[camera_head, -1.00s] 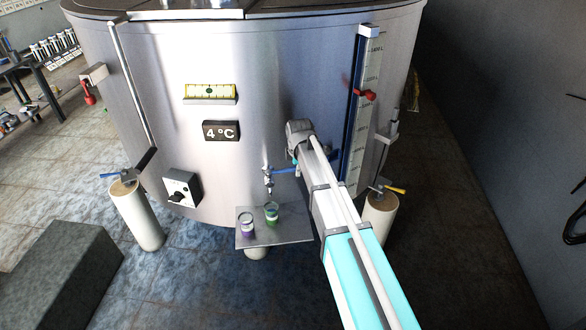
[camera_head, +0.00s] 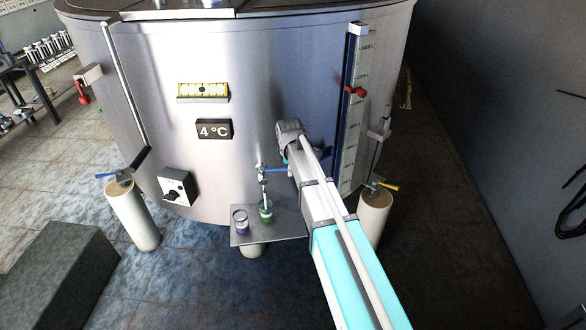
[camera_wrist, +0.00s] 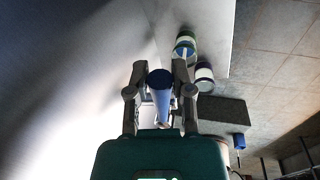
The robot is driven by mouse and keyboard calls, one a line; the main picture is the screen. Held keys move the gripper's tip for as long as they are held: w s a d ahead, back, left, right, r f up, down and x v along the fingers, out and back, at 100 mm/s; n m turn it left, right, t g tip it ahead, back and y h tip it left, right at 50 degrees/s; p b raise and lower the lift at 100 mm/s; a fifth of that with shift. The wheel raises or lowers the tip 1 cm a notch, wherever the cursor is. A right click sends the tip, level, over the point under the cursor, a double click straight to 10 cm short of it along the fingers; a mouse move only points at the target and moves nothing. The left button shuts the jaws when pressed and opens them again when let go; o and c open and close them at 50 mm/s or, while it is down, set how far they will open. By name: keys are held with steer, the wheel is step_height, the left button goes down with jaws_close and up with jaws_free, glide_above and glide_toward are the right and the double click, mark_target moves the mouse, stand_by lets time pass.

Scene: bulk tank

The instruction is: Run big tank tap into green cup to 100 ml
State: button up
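The big tank's tap (camera_head: 262,175) is low on the steel front, with a long blue handle (camera_head: 275,169) running right, partly behind my arm. A white stream (camera_head: 264,192) falls from the tap into the green cup (camera_head: 266,213), which stands upright on a small shelf (camera_head: 290,228). The stream also shows in the wrist view, entering the green cup (camera_wrist: 186,46). Its fill level is too small to read. In the wrist view my gripper (camera_wrist: 165,72) is open, its fingers either side of the blue handle (camera_wrist: 160,80), with gaps visible. The head view hides the fingertips.
A purple cup (camera_head: 240,222) stands left of the green cup on the same shelf. The tank's level gauge (camera_head: 352,110) with a red marker is right of my arm. A dark block (camera_head: 60,265) lies on the floor at left.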

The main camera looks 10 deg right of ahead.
steer(key=o, duration=0.5)
steer(key=shift+c, duration=0.2)
